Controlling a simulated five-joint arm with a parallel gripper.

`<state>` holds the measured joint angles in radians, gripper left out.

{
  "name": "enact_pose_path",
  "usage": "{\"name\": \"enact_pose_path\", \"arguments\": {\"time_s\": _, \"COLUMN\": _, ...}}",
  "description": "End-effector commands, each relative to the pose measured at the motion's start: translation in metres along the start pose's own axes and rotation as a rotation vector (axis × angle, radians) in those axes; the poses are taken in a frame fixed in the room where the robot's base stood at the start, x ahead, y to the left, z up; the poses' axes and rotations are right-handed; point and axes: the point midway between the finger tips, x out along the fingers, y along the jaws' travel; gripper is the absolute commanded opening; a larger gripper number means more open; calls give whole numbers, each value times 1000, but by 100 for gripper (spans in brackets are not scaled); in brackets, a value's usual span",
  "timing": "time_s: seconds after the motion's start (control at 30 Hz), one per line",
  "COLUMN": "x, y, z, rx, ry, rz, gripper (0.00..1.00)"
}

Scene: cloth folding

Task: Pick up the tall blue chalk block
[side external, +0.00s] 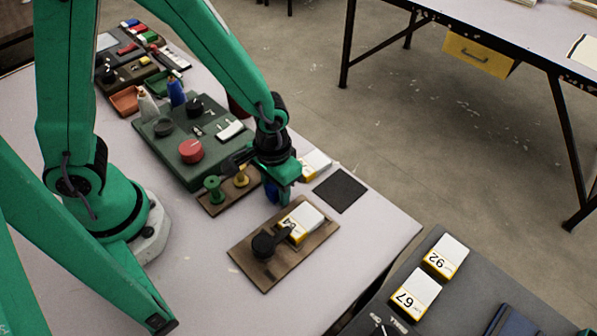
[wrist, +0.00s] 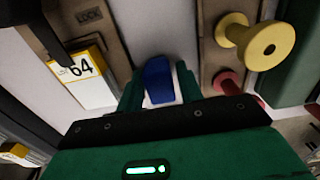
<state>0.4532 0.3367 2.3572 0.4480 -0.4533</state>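The blue block (wrist: 158,80) shows between the two green fingers of my gripper (wrist: 160,92) in the wrist view. A pale area shows at its near end. The fingers stand apart with the block between them. I cannot tell whether they press on it. In the side external view my gripper (side external: 280,193) points down near the table's right part, and a patch of the blue block (side external: 271,190) shows beside the green finger. The block's lower end is hard to make out there.
A wooden board (side external: 265,280) with a black knob and a box marked 64 (wrist: 80,75) lies close by. A smaller board (side external: 215,207) carries a green spool and a yellow spool (wrist: 250,42). A dark square pad (side external: 340,190) lies to the right. A green case (side external: 165,160) stands behind.

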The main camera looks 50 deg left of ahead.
Motion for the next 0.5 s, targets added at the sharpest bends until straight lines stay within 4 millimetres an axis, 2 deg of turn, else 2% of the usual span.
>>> {"name": "enact_pose_path", "arguments": {"time_s": 0.13, "x": 0, "y": 0, "z": 0, "rx": 0, "ry": 0, "rz": 0, "gripper": 36}}
{"name": "enact_pose_path", "arguments": {"time_s": 0.3, "x": 0, "y": 0, "z": 0, "rx": 0, "ry": 0, "rz": 0, "gripper": 3}}
{"name": "enact_pose_path", "arguments": {"time_s": 0.5, "x": 0, "y": 0, "z": 0, "rx": 0, "ry": 1, "rz": 0, "gripper": 3}}
